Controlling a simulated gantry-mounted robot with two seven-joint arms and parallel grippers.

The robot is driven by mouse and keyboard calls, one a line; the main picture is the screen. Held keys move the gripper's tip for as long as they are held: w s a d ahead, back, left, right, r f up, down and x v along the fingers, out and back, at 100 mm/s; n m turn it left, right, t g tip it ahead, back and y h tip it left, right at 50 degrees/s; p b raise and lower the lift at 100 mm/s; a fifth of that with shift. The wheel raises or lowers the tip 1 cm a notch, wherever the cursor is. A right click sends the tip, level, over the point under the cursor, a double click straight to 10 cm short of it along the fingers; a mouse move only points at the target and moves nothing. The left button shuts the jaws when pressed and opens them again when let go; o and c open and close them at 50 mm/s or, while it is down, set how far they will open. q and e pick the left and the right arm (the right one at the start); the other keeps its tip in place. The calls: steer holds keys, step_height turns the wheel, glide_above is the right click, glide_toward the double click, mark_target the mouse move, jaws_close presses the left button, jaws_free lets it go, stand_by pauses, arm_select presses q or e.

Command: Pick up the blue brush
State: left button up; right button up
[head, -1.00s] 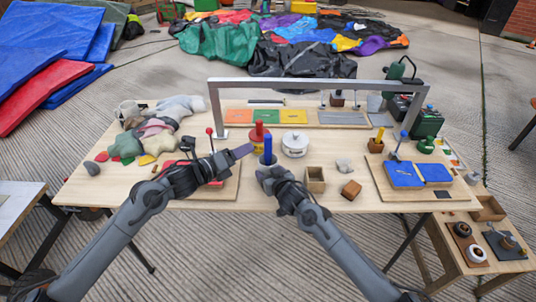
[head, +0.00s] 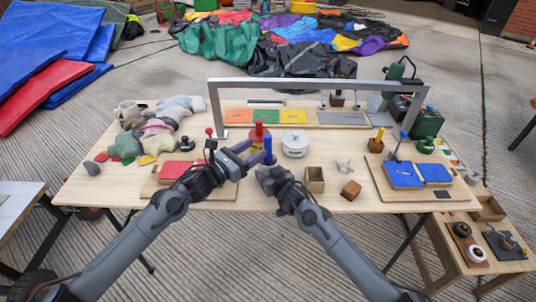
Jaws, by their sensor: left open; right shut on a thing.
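The blue brush (head: 268,148) stands upright near the middle of the table, its blue handle pointing up. Its lower end is in a small grey cup, now largely hidden by my grippers. My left gripper (head: 254,155) is open, with its fingers pointing right at the brush handle. The fingertips are right beside the handle; I cannot tell whether they touch it. My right gripper (head: 266,170) is low in front of the brush, shut on what looks like the cup; the grip itself is mostly hidden.
A wooden box (head: 315,180) is right of my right gripper. A grey metal frame (head: 320,83) spans the table's back.

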mark_target(265, 143)
arm_select(q)
steer(key=shift+x, duration=3.25)
steer(key=shift+s+d, duration=0.1)
jaws_close()
